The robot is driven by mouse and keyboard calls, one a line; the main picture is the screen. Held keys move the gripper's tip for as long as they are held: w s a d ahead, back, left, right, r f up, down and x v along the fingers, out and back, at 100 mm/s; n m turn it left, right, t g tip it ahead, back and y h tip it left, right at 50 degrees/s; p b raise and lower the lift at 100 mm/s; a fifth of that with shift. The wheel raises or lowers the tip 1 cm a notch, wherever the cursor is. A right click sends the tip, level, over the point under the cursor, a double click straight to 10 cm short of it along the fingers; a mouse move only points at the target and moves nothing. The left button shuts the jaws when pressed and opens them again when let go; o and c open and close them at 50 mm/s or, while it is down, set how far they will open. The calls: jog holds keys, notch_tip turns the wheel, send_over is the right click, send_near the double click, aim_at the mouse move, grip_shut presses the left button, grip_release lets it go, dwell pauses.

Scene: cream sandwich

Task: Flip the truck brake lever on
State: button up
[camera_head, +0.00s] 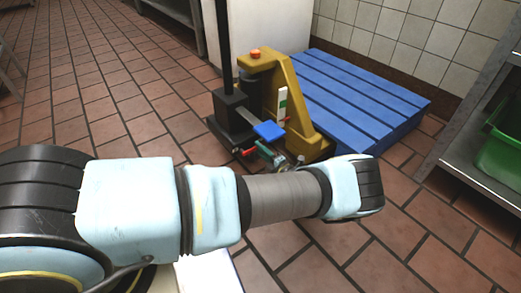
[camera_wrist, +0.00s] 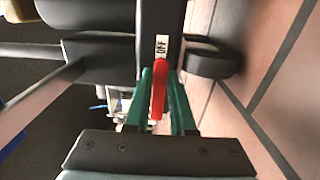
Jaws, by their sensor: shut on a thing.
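The yellow pallet truck (camera_head: 300,110) stands in front of a blue pallet in the head view. Its brake lever (camera_wrist: 158,95) is red in the wrist view and sits just below a white label (camera_wrist: 162,46) reading OFF. My gripper (camera_wrist: 160,84) has two teal fingers, one on each side of the red lever, shut on it. In the head view my gripper (camera_head: 267,153) shows small and partly hidden low on the truck's front. The red lever tip (camera_head: 248,152) shows just left of the teal fingers. The lever's base is partly hidden by the fingers.
A blue pallet (camera_head: 350,95) lies behind the truck against the tiled wall. A blue pedal (camera_head: 269,130) sits just above my gripper. A black wheel (camera_wrist: 212,60) is close on the right in the wrist view. A metal shelf with a green bin (camera_head: 502,150) stands at right. Tiled floor is open at left.

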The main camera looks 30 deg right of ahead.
grip_shut()
dwell(0.8)
jog(key=shift+r+n+p, duration=0.9)
jog(key=shift+n+p, duration=0.05)
jog(key=shift+n, duration=0.55)
jog(key=shift+s+a+r+n+p, duration=0.1)
jog(key=shift+a+r+n+p, duration=0.6)
jog(key=shift+n, duration=0.75)
jog(key=shift+s+a+r+n+p, duration=0.1)
jog(key=shift+a+r+n+p, duration=0.25)
jog(key=shift+n+p, duration=0.95)
jog(key=shift+s+a+r+n+p, duration=0.1)
jog(key=shift+a+r+n+p, duration=0.4)
jog(key=shift+n, duration=1.15)
jog(key=shift+d+r, duration=0.1)
jog(key=shift+r, duration=0.05)
jog(key=o, duration=0.7)
grip_release()
